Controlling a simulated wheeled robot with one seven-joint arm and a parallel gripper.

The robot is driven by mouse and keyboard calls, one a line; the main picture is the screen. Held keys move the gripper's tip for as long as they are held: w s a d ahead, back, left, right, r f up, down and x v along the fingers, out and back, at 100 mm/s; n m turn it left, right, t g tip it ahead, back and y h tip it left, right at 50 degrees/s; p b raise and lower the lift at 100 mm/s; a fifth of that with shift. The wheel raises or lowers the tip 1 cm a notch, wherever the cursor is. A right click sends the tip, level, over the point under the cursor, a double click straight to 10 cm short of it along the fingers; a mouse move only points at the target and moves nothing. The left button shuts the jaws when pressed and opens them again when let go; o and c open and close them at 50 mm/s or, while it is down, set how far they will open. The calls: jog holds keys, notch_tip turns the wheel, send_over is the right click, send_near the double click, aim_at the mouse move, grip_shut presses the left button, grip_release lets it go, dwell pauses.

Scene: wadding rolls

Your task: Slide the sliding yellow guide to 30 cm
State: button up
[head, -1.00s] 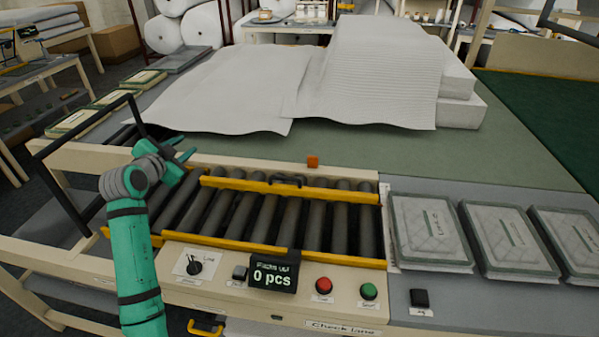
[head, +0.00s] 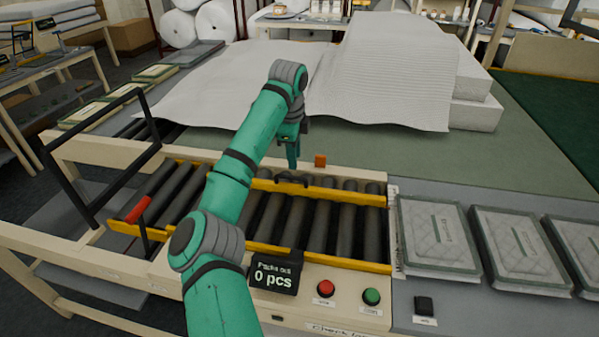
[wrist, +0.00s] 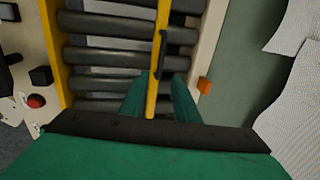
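The sliding yellow guide (head: 345,193) is a bar lying across the far part of the roller lane, with a black handle (head: 289,179) on it. It also shows in the wrist view (wrist: 164,20), with the handle (wrist: 161,52) just ahead of my fingers. My gripper (head: 293,165) points down just above the guide by the handle. In the wrist view its two green fingers (wrist: 160,100) are apart, one on each side of the bar, and hold nothing. I cannot tell how far they reach down. No scale reading is legible.
A fixed-looking yellow rail (head: 320,258) runs along the lane's front. An orange block (head: 320,161) stands behind the guide. A counter (head: 274,277) reads 0 pcs, beside red (head: 326,288) and green (head: 372,297) buttons. A black frame (head: 100,150) rises at left. White wadding (head: 385,75) lies behind.

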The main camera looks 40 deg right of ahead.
aim_at(295, 179)
jog(key=f, duration=0.5)
jog(key=w+d+f, duration=0.1)
jog(key=f, duration=0.1)
jog(key=shift+f, duration=0.35)
grip_shut()
